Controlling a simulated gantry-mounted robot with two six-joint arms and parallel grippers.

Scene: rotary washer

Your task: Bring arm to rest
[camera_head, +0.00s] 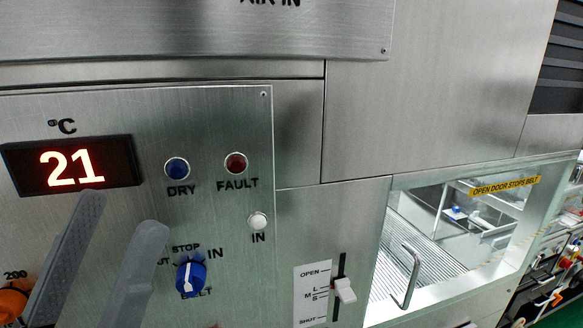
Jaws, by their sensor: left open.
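My left gripper (118,245) reaches up from the bottom left in the head view. Its two grey fingers are spread apart and nothing is between them. The fingers are in front of the steel control panel (215,110), below the red "21" display (72,165). The right finger is just left of the blue belt knob (190,277); I cannot tell whether they touch. The knob's white mark stands close to vertical. The left finger is near the orange knob (12,300) at the left edge. My right gripper is not in view.
A blue DRY lamp (177,168), a red FAULT lamp (236,163) and a white IN button (258,220) sit on the panel. A white slider (345,290) stands right of it. A window door with a metal handle (411,275) is at the right.

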